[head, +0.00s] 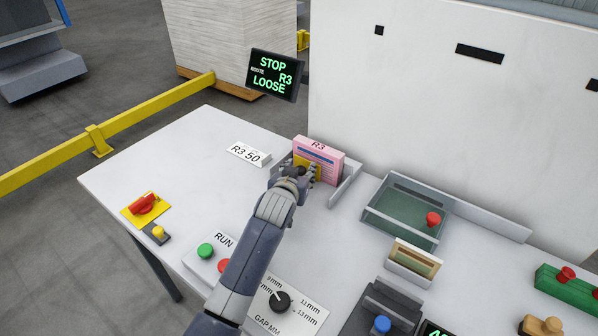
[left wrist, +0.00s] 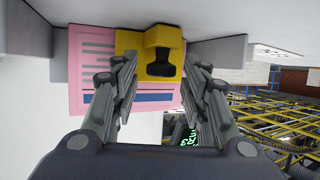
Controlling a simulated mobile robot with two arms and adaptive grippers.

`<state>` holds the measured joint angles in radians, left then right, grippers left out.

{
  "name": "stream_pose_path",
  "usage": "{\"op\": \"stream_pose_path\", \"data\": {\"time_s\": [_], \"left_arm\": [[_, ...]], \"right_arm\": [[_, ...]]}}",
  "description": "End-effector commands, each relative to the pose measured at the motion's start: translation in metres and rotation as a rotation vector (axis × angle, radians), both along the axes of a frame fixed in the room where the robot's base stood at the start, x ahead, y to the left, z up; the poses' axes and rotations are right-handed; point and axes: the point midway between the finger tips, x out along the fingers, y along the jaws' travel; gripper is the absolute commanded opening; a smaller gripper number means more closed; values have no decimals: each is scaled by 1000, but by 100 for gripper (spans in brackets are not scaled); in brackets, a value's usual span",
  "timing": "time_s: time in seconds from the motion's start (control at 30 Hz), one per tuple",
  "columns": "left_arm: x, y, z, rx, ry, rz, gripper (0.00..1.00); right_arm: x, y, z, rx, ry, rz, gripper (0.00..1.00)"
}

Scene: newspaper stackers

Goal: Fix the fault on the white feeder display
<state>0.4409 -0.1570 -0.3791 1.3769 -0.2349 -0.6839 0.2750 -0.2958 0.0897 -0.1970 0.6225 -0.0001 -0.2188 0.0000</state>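A black display (head: 275,75) with green text reads "STOP ROUTE R3 LOOSE". A pink R3 stack (head: 331,157) stands upright in a grey guide (head: 346,184) at the back of the white table. A yellow piece (left wrist: 127,42) lies against its pink face (left wrist: 88,55), with a black-and-yellow knob (left wrist: 161,64) on it. My left gripper (head: 304,174) is right in front of the stack. In the left wrist view its two fingers (left wrist: 160,78) are apart, one each side of the knob, with gaps visible. The right gripper is not in view.
An "R3 50" card (head: 249,154) lies left of the stack. A red switch (head: 144,203), green RUN button (head: 205,251) and gap dial (head: 281,301) sit nearer. A clear-walled tray (head: 408,246) with a red knob (head: 433,219) is to the right. A white panel (head: 440,120) rises behind.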

Motion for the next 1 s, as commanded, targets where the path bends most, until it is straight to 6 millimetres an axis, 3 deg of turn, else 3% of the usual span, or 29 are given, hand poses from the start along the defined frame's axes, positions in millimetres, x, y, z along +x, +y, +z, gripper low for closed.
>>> {"op": "stream_pose_path", "data": {"time_s": [0.17, 0.3, 0.47, 1.0], "left_arm": [[0, 0, -1, 1, 2, 1, 45], [-1, 1, -1, 1, 3, 1, 45], [-9, 2, 2, 1, 2, 1, 45], [-81, 18, 33, 1, 2, 0, 45]], "right_arm": [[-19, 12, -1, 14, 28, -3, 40], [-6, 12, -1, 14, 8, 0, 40], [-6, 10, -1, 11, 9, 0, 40], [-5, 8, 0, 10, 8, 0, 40]]}}
